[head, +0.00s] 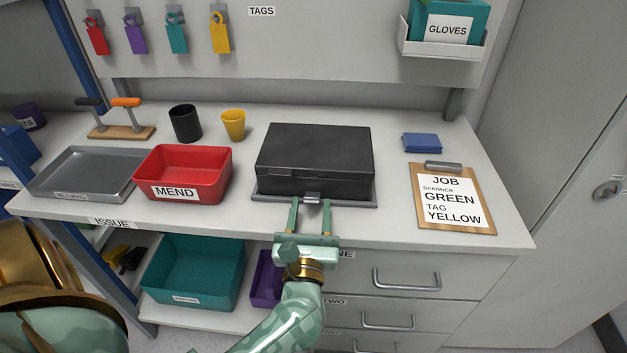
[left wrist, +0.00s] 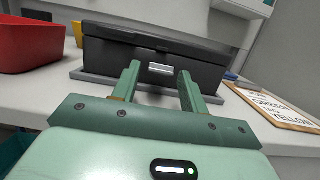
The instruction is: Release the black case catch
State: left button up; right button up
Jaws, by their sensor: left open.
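A black case (head: 314,158) with its lid down sits on a dark grey base (head: 268,197) near the front edge of the bench. Its silver catch (head: 312,198) is at the middle of the front face. The catch also shows in the left wrist view (left wrist: 161,69). My left gripper (head: 311,203) is open in front of the case. Its two fingers point at the front face, one on each side of the catch. In the left wrist view the gap between the fingers (left wrist: 159,75) is empty. I cannot tell whether the fingertips touch the case. My right gripper is not in view.
A red MEND bin (head: 184,174) stands left of the case, with a grey tray (head: 84,173) beyond it. A clipboard (head: 452,198) and blue block (head: 422,142) lie to the right. Black (head: 185,123) and yellow (head: 233,125) cups stand behind. Drawers (head: 405,283) are below.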

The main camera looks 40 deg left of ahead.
pick_arm(q)
jog(key=b+v, duration=0.1)
jog(key=v, duration=0.5)
dwell(0.6)
